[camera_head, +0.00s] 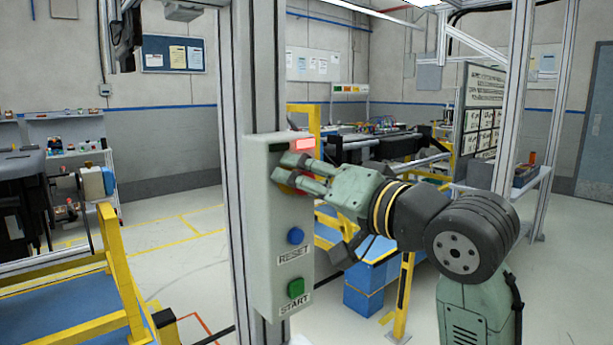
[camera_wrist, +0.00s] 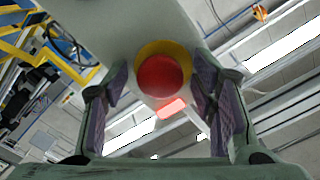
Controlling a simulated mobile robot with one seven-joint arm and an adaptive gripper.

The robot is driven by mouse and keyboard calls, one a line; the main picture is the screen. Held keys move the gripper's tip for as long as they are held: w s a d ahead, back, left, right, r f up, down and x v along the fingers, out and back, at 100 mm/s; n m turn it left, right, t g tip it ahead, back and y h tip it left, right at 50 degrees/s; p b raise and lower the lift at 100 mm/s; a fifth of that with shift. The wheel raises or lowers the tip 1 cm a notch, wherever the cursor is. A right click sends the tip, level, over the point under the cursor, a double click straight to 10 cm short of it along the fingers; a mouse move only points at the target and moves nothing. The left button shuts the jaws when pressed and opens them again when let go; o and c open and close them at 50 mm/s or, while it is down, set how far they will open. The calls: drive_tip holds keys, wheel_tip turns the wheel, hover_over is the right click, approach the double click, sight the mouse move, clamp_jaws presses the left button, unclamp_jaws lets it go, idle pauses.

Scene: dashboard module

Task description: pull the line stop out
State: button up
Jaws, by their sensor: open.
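The line stop is a round red button with a yellow collar, seen head-on in the wrist view (camera_wrist: 160,77). It sits on the upper part of a grey control box (camera_head: 264,230) mounted on a post. My gripper (camera_head: 283,171) is at the front of the box at the line stop's height and hides most of the button in the head view. In the wrist view, the open fingers (camera_wrist: 163,84) stand one on each side of the button, with a gap on both sides. I cannot tell how far the fingertips reach past the button's rim.
A lit red lamp (camera_head: 304,146) is at the top of the box. Below the line stop are a blue RESET button (camera_head: 295,236) and a green START button (camera_head: 296,288). A yellow-framed cart (camera_head: 120,262) stands left of the post. Blue crates (camera_head: 366,290) lie behind my arm.

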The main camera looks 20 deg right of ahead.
clamp_jaws()
idle(0.8)
